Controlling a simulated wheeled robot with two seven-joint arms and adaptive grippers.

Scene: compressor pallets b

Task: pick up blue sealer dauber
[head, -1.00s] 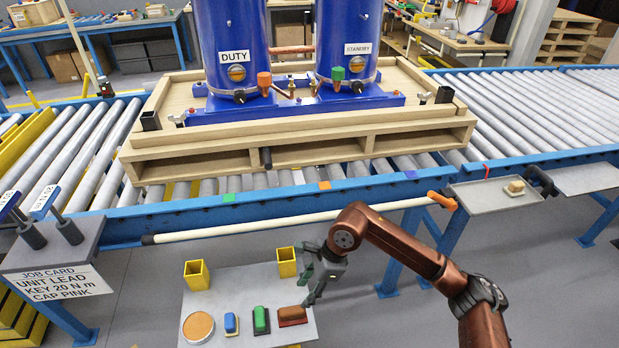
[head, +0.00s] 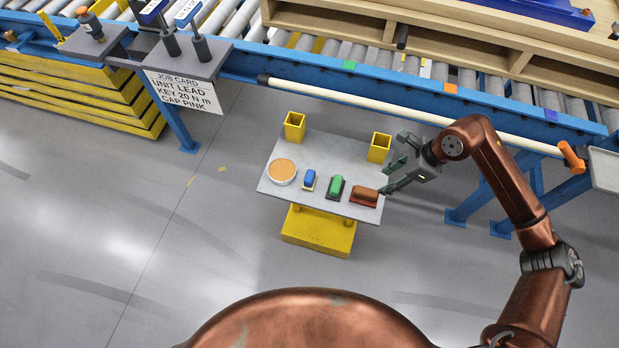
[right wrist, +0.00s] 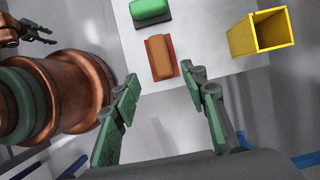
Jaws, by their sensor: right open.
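The blue sealer dauber (head: 310,178) is a small blue block on a pale base, on the grey stand top (head: 276,196). It sits between a round tan-topped tin (head: 282,171) and a green dauber (head: 336,184). A brown dauber (head: 364,196) is at the right end of the row. My right gripper (head: 393,177) is open and empty, just off the right edge of the stand. In the right wrist view its fingers (right wrist: 165,100) are spread, with the brown dauber (right wrist: 161,57) beyond them and the blue dauber out of frame. In the head view my left gripper does not show.
Two yellow square cups (head: 294,127) (head: 379,148) stand at the stand's back corners. The blue conveyor frame (head: 330,84) and a long white-shafted bar (head: 400,112) run behind. A job card (head: 184,92) hangs at the left. Floor left of the stand is clear.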

